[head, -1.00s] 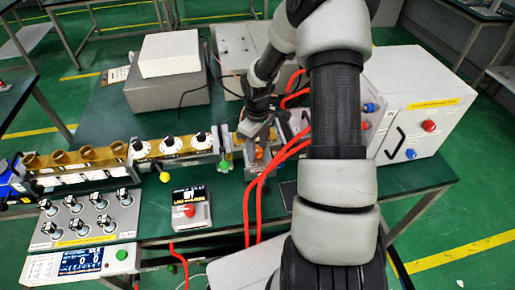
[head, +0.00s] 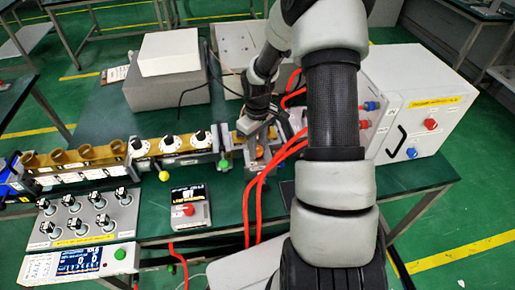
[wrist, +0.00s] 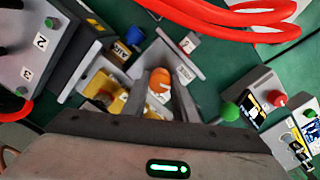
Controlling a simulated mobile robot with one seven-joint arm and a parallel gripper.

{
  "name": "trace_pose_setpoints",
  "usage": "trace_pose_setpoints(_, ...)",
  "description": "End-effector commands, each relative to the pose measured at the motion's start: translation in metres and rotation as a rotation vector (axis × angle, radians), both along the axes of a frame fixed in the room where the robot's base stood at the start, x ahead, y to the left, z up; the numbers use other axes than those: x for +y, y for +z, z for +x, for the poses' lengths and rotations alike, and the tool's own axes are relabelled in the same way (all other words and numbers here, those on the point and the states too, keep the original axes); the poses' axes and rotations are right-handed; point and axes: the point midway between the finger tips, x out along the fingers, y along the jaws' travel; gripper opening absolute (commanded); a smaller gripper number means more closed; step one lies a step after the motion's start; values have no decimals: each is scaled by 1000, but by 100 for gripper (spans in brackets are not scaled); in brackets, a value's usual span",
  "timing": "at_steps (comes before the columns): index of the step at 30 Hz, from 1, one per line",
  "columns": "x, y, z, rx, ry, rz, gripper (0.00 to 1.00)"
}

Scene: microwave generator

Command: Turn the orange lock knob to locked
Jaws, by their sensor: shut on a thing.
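The orange lock knob (wrist: 158,78) sits between my fingertips in the wrist view, on a small grey bracketed unit with a yellow block. In the head view only a bit of the orange knob (head: 260,152) shows below my gripper (head: 254,136). My gripper (wrist: 162,88) is shut on the knob, one finger on each side. The fingers and wrist hide part of the knob, and I cannot read its lock marking.
Red hoses (head: 262,195) curve close to the right of the knob. A white cabinet (head: 428,105) stands at the right. Brass waveguide parts with dials (head: 170,145) run to the left. A small box with a red button (head: 188,210) is in front.

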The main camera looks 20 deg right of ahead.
Motion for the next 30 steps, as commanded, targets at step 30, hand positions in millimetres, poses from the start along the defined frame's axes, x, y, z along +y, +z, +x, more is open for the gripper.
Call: trace_pose_setpoints(30, -1, 0, 0, -1, -823, -1, 3)
